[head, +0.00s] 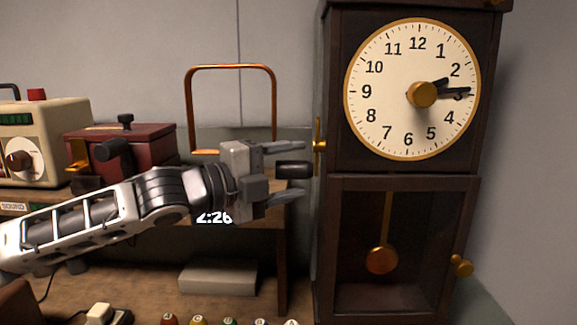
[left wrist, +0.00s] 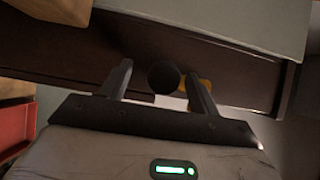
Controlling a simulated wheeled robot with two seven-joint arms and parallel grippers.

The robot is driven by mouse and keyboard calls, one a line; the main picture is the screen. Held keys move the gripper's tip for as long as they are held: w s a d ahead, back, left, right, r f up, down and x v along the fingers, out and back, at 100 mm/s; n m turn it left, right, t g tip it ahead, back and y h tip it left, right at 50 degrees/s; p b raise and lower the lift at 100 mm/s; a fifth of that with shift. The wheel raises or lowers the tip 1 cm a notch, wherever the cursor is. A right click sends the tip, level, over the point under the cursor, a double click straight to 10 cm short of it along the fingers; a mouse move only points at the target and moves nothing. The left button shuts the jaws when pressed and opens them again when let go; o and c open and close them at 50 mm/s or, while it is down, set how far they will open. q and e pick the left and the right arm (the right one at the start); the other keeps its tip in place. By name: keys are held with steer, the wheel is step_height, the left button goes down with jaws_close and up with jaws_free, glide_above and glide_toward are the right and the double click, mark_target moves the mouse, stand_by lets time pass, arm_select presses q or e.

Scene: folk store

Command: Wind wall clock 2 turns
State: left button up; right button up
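The wall clock (head: 330,185) is a tall dark wooden case with a cream dial (head: 400,75) and a brass centre knob (head: 422,94). A brass fitting (head: 319,140) sticks out from its left side. A pendulum (head: 382,260) hangs behind the lower door, which has a brass knob (head: 461,265). My left gripper (head: 296,170) is left of the case, its fingers apart and pointing at it. A dark round knob (left wrist: 163,77) shows between the fingers in the left wrist view, with a brass piece (left wrist: 198,88) behind the right finger. Whether the fingers touch the knob cannot be told. My right gripper is not seen.
A dark red box (head: 150,145) and a cream device (head: 60,140) with a dial stand at the left. A copper-coloured frame (head: 230,67) rises behind my arm. Several coloured round pieces (head: 198,320) and a pale block (head: 217,278) lie below.

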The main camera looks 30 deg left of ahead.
mark_target(278, 175)
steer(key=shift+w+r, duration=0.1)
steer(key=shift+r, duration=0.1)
arm_select(q)
steer(key=b+v, duration=0.3)
steer(key=shift+s+a+f, duration=0.1)
steer(key=shift+a+f, duration=0.05)
steer(key=shift+f, duration=0.05)
steer(key=shift+b+v, duration=1)
steer(key=shift+b, duration=0.05)
steer(key=shift+s+a+b, duration=0.3)
steer(key=shift+s+b, duration=0.35)
steer(key=shift+r+b+v, duration=0.2)
steer(key=shift+b+v, duration=0.45)
steer(key=shift+v, duration=0.5)
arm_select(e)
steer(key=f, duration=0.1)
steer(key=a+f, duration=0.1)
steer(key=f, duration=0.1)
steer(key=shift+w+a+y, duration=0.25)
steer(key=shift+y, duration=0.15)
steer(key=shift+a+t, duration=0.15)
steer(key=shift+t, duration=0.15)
arm_select(q)
steer(key=shift+s, duration=0.1)
